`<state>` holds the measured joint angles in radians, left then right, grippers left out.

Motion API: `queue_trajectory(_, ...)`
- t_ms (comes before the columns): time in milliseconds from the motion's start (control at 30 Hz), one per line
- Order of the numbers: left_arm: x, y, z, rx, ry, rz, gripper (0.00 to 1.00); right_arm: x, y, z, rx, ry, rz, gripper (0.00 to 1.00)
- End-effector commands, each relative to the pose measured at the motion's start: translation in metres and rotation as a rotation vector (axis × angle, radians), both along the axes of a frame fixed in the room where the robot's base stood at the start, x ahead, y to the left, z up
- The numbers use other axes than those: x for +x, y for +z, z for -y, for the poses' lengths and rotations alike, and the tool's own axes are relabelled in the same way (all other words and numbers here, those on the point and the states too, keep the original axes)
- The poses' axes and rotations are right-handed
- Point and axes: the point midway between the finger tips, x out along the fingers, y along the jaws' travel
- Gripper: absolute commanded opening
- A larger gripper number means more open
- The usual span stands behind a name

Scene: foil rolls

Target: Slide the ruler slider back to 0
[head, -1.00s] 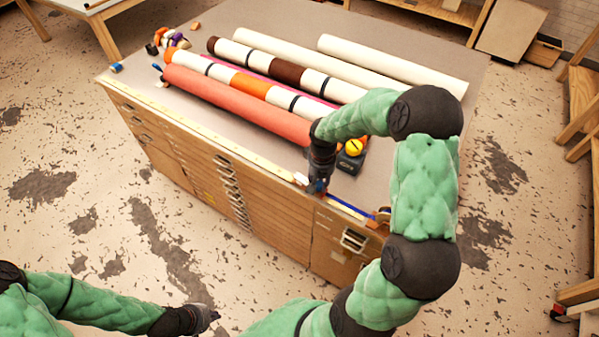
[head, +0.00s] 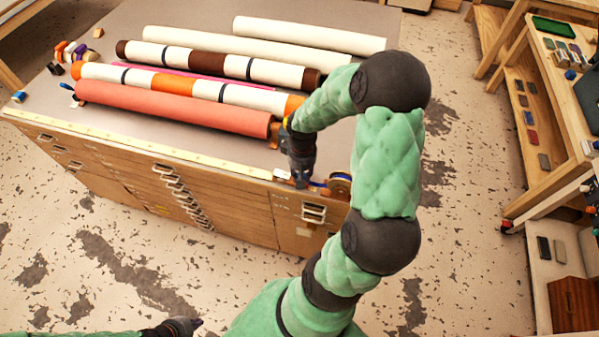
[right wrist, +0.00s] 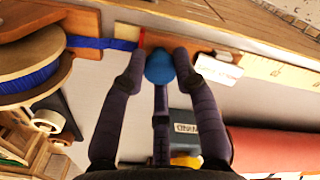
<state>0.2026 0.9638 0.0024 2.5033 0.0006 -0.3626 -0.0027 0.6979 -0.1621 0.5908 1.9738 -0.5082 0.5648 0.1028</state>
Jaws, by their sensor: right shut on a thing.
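The pale yellow ruler strip (head: 150,148) runs along the front edge of the cabinet top and also shows in the right wrist view (right wrist: 270,70). My right gripper (head: 300,184) is at the strip's right end. In the right wrist view its fingers (right wrist: 160,62) are closed around the slider's round blue knob (right wrist: 160,68). A small red mark (right wrist: 142,38) shows just left of the knob. A white label (right wrist: 218,70) is just right of the fingers. My left gripper (head: 186,326) is low in the head view, away from the cabinet; its fingers are unclear.
Blue ribbon (right wrist: 105,43) leads to a wooden spool (right wrist: 35,52) left of the knob; the spool also shows at the cabinet corner (head: 340,184). A red roll (head: 175,108) and several other rolls lie behind the ruler. A dark box (right wrist: 190,125) is close to my right fingers.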

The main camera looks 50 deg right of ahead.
Motion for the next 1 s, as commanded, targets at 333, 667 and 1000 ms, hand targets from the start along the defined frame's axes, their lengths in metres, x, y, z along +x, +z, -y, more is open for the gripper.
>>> queue_trajectory(333, 0.0, 0.0, 0.0, 0.0, 0.0, 0.0, 0.0, -0.002, 0.0, 0.0, 0.0, 0.0, -0.006, 0.55)
queue_trajectory(667, 0.0, 0.0, 0.0, 0.0, 0.0, 0.0, 0.0, 0.0, 0.02, 0.001, -0.003, 0.0, -0.001, 0.55)
queue_trajectory(1000, 0.0, 0.0, 0.0, 0.0, 0.0, 0.0, 0.0, -0.001, 0.085, 0.001, -0.002, 0.0, -0.002, 0.55)
